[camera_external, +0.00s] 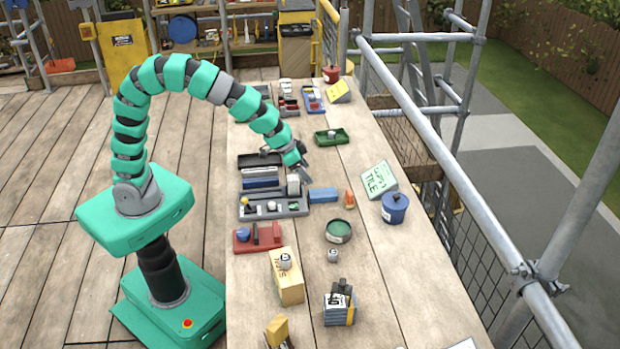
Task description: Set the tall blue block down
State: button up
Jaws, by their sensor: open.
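A blue block (322,195) lies on its long side on the wooden table, right of the grey tray. It may touch the tray's edge; I cannot tell. My gripper (305,175) is just above and behind the block's left end, with its fingers pointing down to the right. It is open and I see nothing held in it. Whether a finger touches the block is too small to tell.
The grey tray (296,208) holds small parts, and a dark bin (248,162) with blue and white pieces stands behind it. An orange piece (349,199), a blue pot (395,207) and a green bowl (338,231) are nearby.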

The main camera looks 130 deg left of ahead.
aim_at(322, 193)
jog(key=b+x, duration=0.1)
jog(key=x, duration=1)
jog(key=shift+w+d, duration=0.15)
jog(key=c, duration=1.2)
jog(key=shift+o, duration=0.2)
notch_tip(322, 193, up, 10)
jog(key=w+d+r+m+t+h, duration=0.1)
jog(key=d+m, duration=0.8)
jog(key=d, duration=2.9)
jog(key=w+h+p, duration=0.1)
jog(key=w+h, duration=0.1)
jog(key=h, duration=0.1)
jog(key=shift+w+d+r+t, duration=0.2)
jog(key=shift+t, duration=0.2)
